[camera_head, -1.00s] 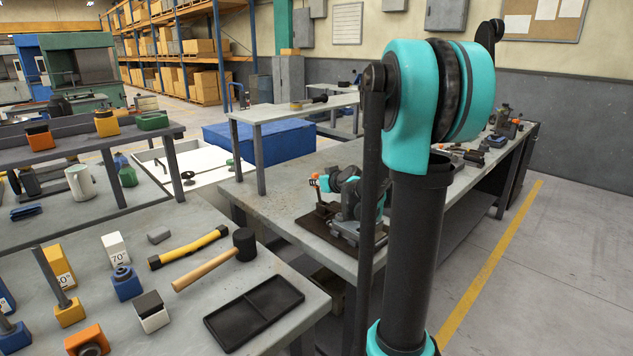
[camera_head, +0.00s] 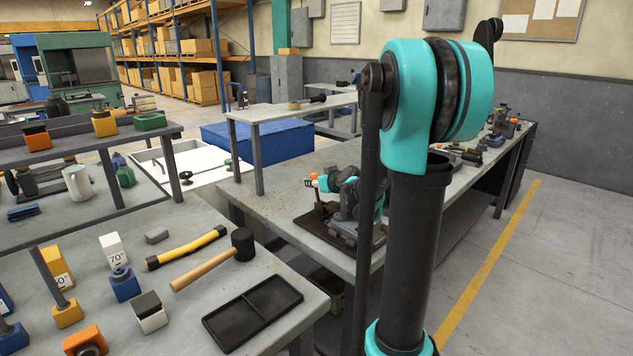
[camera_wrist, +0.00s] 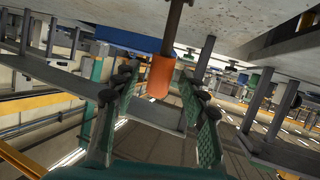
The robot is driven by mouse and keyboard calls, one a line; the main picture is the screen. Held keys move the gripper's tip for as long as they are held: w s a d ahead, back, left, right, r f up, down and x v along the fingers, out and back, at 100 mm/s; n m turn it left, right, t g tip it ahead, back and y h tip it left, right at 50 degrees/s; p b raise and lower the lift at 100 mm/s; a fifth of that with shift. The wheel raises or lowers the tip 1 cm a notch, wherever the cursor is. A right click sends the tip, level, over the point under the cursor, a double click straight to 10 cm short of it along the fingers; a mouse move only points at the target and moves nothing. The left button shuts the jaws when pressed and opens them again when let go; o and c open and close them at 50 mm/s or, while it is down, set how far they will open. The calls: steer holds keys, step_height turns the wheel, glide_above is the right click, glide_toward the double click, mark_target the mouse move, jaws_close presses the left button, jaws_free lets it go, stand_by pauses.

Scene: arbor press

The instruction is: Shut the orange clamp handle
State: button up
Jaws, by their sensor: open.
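The orange clamp handle (camera_wrist: 160,76) hangs from a dark rod in the wrist view. It lies between the two fingers of my open gripper (camera_wrist: 158,82), with a visible gap on each side in the picture. I cannot tell whether either finger touches it. In the head view the handle (camera_head: 314,176) is a small orange spot above the dark fixture on the long workbench, with my gripper (camera_head: 313,183) right at it. My arm's teal and black links hide part of the fixture (camera_head: 344,228).
A near bench holds a mallet (camera_head: 215,262), a black tray (camera_head: 253,309), a yellow-handled tool (camera_head: 186,248) and several blocks. A small raised table (camera_head: 290,112) stands behind the fixture. More devices stand at the long bench's far right end. The floor at right is clear.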

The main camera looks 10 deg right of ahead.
steer(key=v, duration=1.1)
steer(key=shift+s+r, duration=0.15)
steer(key=shift+s, duration=0.25)
